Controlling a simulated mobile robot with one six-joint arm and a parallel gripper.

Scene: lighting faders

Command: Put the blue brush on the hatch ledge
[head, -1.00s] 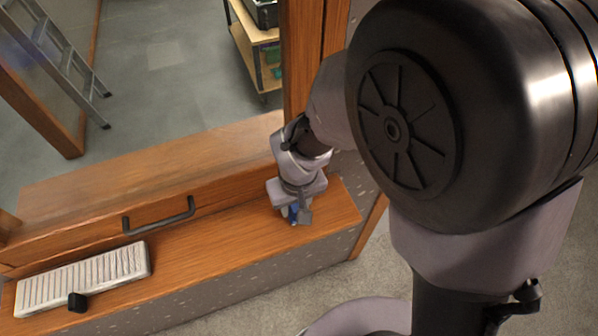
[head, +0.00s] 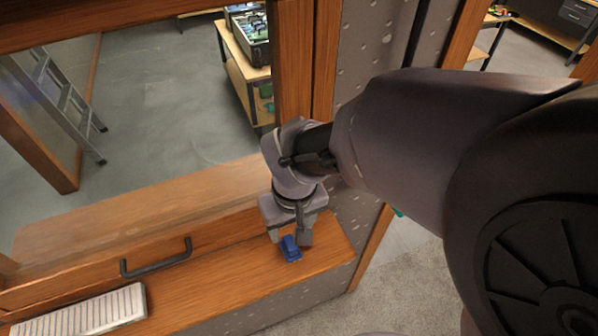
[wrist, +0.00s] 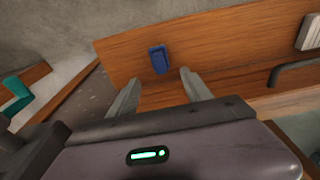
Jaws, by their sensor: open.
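The blue brush (head: 290,248) lies on the wooden hatch ledge (head: 225,283), near the ledge's right end in the head view. In the wrist view the blue brush (wrist: 158,60) rests on the wood of the ledge (wrist: 215,45), just beyond and between the fingertips. My gripper (head: 290,238) is above the ledge right by the brush. In the wrist view my gripper (wrist: 160,78) has its two fingers wide apart with nothing between them. It appears clear of the brush.
A dark handle (head: 157,259) is fixed to the wooden sash left of my gripper. A white slatted fader panel (head: 85,312) lies at the ledge's left end. A wooden post (head: 310,60) rises behind my arm. The ledge between panel and brush is clear.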

